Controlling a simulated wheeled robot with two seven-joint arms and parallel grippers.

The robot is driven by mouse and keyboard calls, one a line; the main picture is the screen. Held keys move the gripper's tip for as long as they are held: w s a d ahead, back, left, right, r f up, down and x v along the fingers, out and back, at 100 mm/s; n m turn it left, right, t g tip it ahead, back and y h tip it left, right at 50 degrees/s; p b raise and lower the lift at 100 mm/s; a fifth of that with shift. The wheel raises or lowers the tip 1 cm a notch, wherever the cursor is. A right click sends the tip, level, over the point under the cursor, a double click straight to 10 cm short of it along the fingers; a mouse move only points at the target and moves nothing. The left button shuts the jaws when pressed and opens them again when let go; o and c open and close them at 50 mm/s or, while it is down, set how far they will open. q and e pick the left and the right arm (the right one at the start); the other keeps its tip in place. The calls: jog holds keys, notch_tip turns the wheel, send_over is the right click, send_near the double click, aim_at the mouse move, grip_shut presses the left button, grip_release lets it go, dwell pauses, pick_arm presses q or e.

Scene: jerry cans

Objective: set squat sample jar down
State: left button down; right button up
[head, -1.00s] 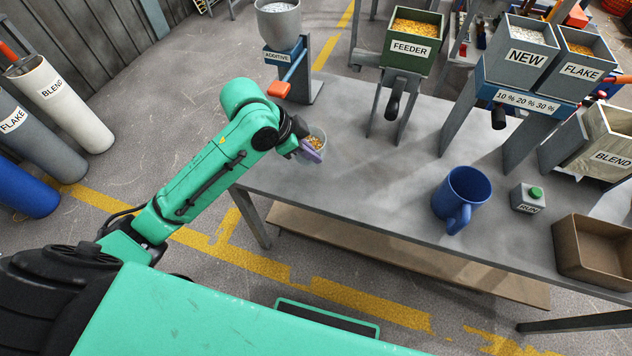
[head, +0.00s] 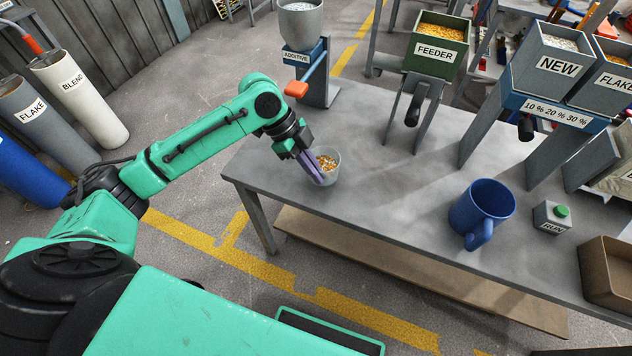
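The squat sample jar (head: 328,172) is a small clear cup with yellow granules in it. It is upright over the left end of the grey table (head: 385,200), near the front edge. Its base is at or very close to the tabletop; I cannot tell whether it touches. My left gripper (head: 312,168) reaches in from the left, with its purple fingers closed at the jar's left side, holding it. The fingers partly hide the jar's left wall. My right gripper is not in view.
A blue mug (head: 482,208) and the RUN button box (head: 551,217) stand to the right. Behind are the additive dispenser (head: 302,62), the FEEDER hopper (head: 435,50) and the NEW hopper (head: 555,65). A brown tray (head: 607,270) is at far right. The table between jar and mug is clear.

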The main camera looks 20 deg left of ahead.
pick_arm(q)
notch_tip(320, 180, down, 4)
jog(key=shift+f, duration=0.15)
jog(key=c, duration=1.1)
grip_release()
jog(key=shift+o, duration=0.2)
jog(key=v, duration=1.2)
